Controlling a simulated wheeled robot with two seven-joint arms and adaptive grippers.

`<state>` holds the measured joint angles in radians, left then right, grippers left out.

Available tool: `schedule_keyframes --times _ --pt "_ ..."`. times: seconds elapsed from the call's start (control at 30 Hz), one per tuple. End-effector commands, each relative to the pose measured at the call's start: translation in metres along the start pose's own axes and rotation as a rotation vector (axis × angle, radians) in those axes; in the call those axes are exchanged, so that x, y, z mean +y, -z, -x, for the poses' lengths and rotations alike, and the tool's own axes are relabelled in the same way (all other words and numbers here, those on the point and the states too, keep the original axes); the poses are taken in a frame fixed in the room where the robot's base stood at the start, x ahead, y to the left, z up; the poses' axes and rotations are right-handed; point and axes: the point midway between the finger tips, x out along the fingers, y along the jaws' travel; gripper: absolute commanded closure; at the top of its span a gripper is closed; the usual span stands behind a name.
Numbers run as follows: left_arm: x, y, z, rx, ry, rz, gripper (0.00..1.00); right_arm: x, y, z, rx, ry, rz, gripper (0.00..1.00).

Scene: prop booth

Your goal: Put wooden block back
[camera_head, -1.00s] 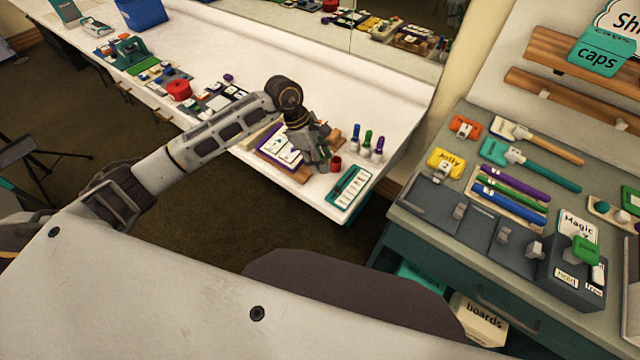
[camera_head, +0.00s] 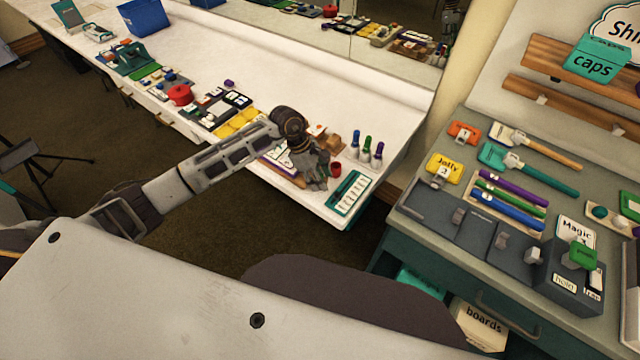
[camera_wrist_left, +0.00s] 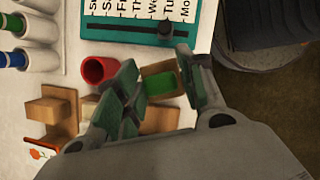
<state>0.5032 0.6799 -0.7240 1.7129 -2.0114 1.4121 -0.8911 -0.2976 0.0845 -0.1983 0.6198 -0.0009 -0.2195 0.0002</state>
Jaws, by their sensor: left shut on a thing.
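My left gripper (camera_head: 315,172) is low over the near end of the white table in the head view. In the left wrist view, its fingers (camera_wrist_left: 160,84) are shut on a small wooden block (camera_wrist_left: 157,70), with a green patch showing between the fingers. Other wooden pieces (camera_wrist_left: 58,103) lie on the table beside the gripper; they also show behind it in the head view (camera_head: 331,143). The held block is hidden by the fingers in the head view. My right gripper is not in view.
A red cup (camera_wrist_left: 98,70) stands close to the left gripper. A teal weekday board (camera_head: 349,193) lies near the table's end, and several capped markers (camera_head: 366,150) stand behind. A grey workbench (camera_head: 420,185) with tools is at the right. The white table's back strip is clear.

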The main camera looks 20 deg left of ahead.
Motion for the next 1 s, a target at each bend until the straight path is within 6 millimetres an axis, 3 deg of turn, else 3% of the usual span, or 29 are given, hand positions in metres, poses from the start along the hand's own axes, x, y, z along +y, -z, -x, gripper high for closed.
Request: schedule_keyframes --times 0.33,0.87,0.9,1.0 --pt "-0.001 0.012 -0.029 -0.001 0.002 0.001 0.80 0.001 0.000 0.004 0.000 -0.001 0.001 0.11" --pt "0.000 0.014 -0.034 0.000 0.000 0.000 0.80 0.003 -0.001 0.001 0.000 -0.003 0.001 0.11" --pt "-0.001 0.014 -0.034 0.001 0.001 0.000 0.60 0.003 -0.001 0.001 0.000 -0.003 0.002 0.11" --pt "-0.001 0.014 -0.034 0.001 0.001 0.000 0.47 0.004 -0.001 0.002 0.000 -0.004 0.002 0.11"
